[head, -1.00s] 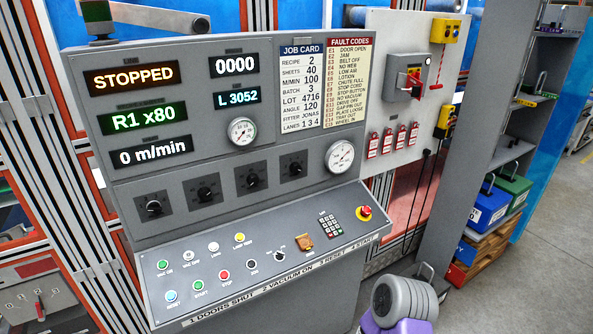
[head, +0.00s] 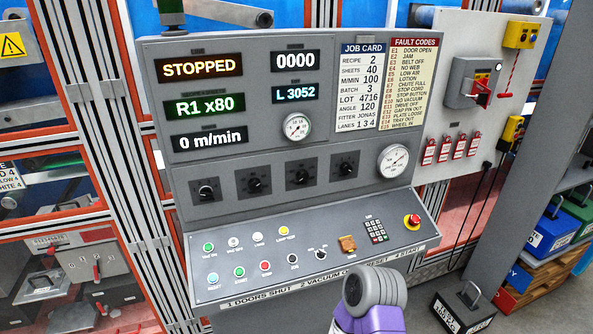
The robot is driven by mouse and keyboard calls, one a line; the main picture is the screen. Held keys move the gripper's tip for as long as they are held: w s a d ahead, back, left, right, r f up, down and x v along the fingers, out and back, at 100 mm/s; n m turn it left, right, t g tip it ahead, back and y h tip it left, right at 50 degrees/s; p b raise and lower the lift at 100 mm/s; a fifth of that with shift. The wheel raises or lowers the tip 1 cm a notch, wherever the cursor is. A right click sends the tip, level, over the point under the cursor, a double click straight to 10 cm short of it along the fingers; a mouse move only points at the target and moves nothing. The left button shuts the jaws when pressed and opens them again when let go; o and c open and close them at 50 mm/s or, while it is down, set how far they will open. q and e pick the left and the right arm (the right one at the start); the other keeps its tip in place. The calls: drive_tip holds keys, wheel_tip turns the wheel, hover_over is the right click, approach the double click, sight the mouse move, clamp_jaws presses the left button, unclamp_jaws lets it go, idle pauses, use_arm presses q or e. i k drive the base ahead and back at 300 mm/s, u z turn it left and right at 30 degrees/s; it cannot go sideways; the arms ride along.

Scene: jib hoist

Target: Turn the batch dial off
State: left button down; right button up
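The grey control panel (head: 225,215) fills the middle of the head view. A row of black rotary dials crosses its upright face: a far-left dial (head: 206,190), a second dial (head: 254,185), a third dial (head: 299,177) and a right dial (head: 345,170). The small labels above them are too small to read, so I cannot tell which is the batch dial. A small black selector knob (head: 321,255) sits on the sloped desk. Neither gripper is in view.
Lit displays read STOPPED (head: 202,66), R1 x80 and 0 m/min. The job card (head: 361,88) shows batch 3. A red emergency button (head: 412,221), keypad (head: 376,230) and several push buttons sit on the desk. A dark block (head: 462,306) stands on the floor at right.

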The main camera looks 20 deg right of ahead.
sight(346, 168)
drive_tip(key=u, duration=1.3)
drive_tip(key=k, duration=1.1)
drive_tip(key=z, duration=1.55)
drive_tip(key=i, duration=0.3)
drive_tip(key=u, duration=0.1)
